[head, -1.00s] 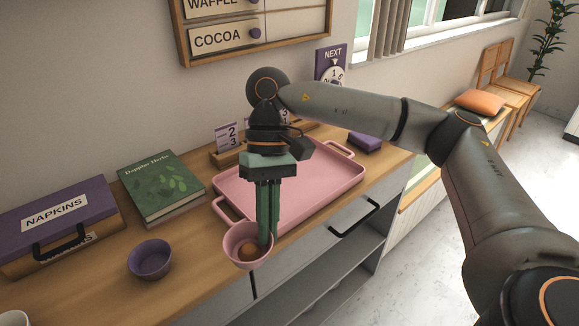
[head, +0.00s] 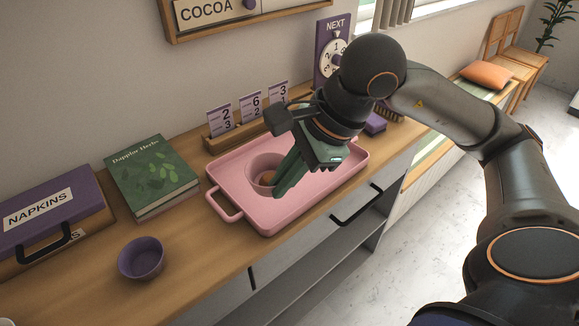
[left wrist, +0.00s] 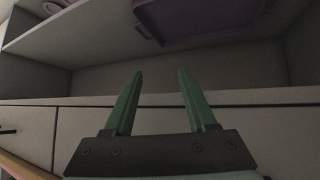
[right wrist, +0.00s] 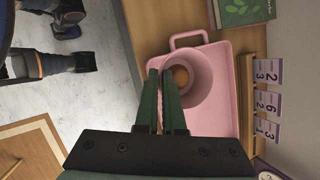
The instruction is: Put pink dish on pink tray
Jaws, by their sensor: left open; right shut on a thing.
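The pink dish (head: 262,163) is a small round bowl with a brown round thing in it. My right gripper (head: 282,190) is shut on the dish's near rim. The dish is over the left part of the pink tray (head: 270,222); I cannot tell whether it touches the tray floor. In the right wrist view the green fingers (right wrist: 166,82) pinch the wall of the dish (right wrist: 200,80), with the tray (right wrist: 222,118) behind it. My left gripper (left wrist: 155,85) is open and empty in the left wrist view, facing a cabinet front and shelf.
A purple bowl (head: 142,258) stands on the counter at the left. A green book (head: 152,175) and the napkins box (head: 50,225) lie behind it. A card holder (head: 240,130) stands behind the tray. The front counter between bowl and tray is clear.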

